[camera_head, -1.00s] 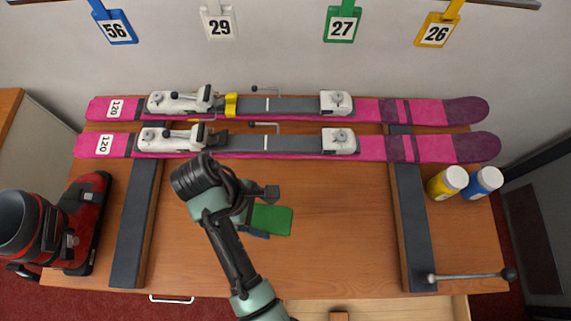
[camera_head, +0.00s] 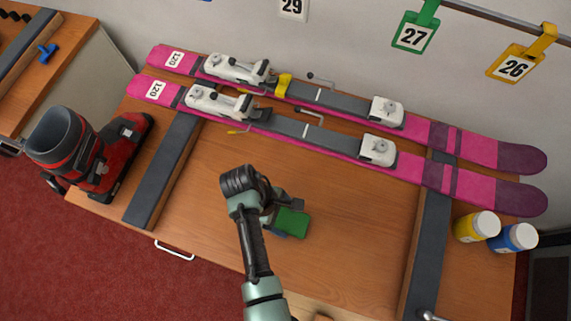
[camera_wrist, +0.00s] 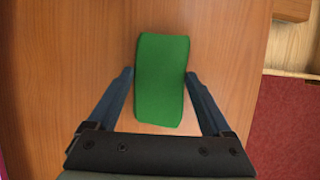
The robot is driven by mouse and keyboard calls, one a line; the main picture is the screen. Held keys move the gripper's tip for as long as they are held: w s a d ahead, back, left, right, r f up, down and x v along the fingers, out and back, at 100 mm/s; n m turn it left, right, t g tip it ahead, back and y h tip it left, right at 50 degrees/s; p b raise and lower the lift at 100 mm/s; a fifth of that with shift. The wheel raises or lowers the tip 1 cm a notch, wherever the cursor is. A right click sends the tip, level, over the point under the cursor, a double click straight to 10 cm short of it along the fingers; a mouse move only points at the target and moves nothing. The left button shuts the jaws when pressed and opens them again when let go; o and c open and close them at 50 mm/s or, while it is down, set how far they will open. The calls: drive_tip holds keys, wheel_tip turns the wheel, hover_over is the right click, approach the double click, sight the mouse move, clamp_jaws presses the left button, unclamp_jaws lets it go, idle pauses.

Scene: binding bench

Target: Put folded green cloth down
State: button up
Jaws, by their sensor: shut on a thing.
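The folded green cloth (camera_head: 292,222) is a flat green rectangle over the wooden bench top, in front of the two pink skis. In the wrist view the cloth (camera_wrist: 161,80) lies between the two blue-grey fingers of my gripper (camera_wrist: 160,85), one finger along each long side. My gripper (camera_head: 284,217) is shut on the cloth. Whether the cloth touches the bench or hangs a little above it, I cannot tell.
Two pink skis (camera_head: 430,175) with white bindings lie across dark supports (camera_head: 165,170) behind. A red and black ski boot (camera_head: 95,155) stands at the left. Yellow (camera_head: 478,226) and blue-labelled (camera_head: 513,239) jars stand at the right. Bench top (camera_head: 350,230) around the cloth is clear.

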drive_tip(key=shift+f, duration=0.1)
drive_tip(key=o, duration=1)
drive_tip(key=shift+o, duration=0.2)
